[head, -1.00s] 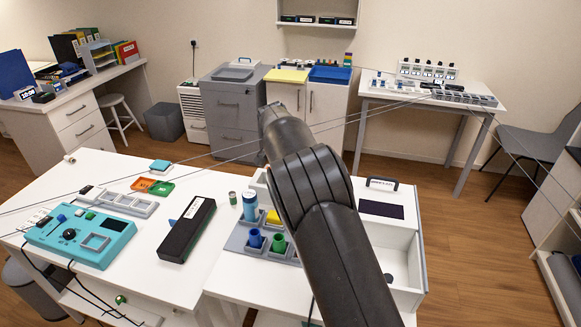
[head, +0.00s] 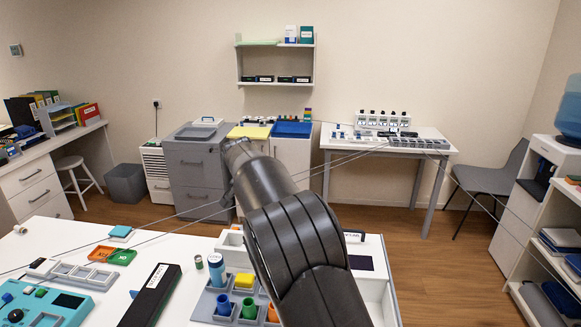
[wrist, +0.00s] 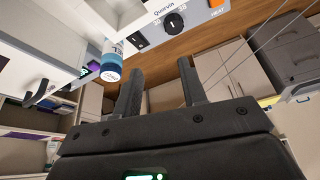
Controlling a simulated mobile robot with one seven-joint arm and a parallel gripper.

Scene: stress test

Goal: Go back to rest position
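My gripper (wrist: 160,72) shows in the wrist view with its two dark fingers apart and nothing between them. In the head view my dark arm rises through the middle of the picture. Its forearm points away from the near tables, and I cannot make out the fingers there. In the wrist view a white bottle with a blue cap (wrist: 111,67) is left of the fingers, apart from them. A panel with a black knob (wrist: 175,22) is above them in the picture.
The near white table holds a teal device (head: 40,306), a long black box (head: 150,295), and a grey tray (head: 205,307) with colored blocks. A grey cabinet (head: 196,170) and a side table (head: 378,153) stand by the back wall.

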